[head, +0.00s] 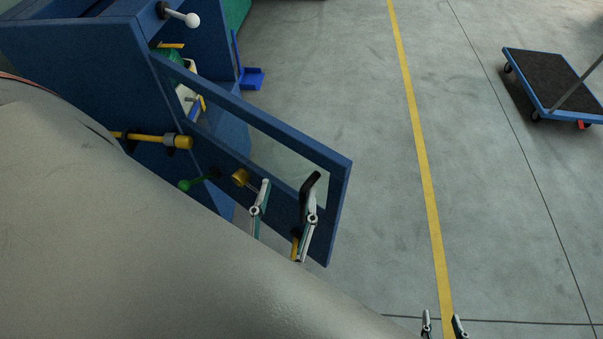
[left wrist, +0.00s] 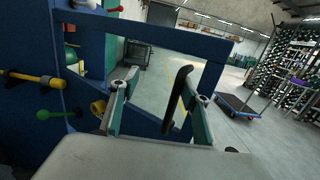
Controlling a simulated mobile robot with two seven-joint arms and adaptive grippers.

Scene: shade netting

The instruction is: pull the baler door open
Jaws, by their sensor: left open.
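The blue baler (head: 95,50) stands at the upper left in the head view. Its blue framed door (head: 340,190) juts out to the right from the body, with floor visible through its window-like opening. The door frame also shows in the left wrist view (left wrist: 215,75). A black curved handle (head: 311,184) is on the door near its free end. My left gripper (head: 287,190) is open at the handle. In the left wrist view the handle (left wrist: 178,95) stands between the fingers, nearer the right one; contact is unclear. My right gripper (head: 443,322) is open and empty at the bottom edge.
A yellow rod (head: 150,138), a green-knobbed lever (head: 185,185) and a white knob (head: 191,19) stick out from the baler. A flat blue-edged trolley (head: 555,80) stands at the right. The floor between door and trolley, crossed by a yellow line (head: 415,125), is clear.

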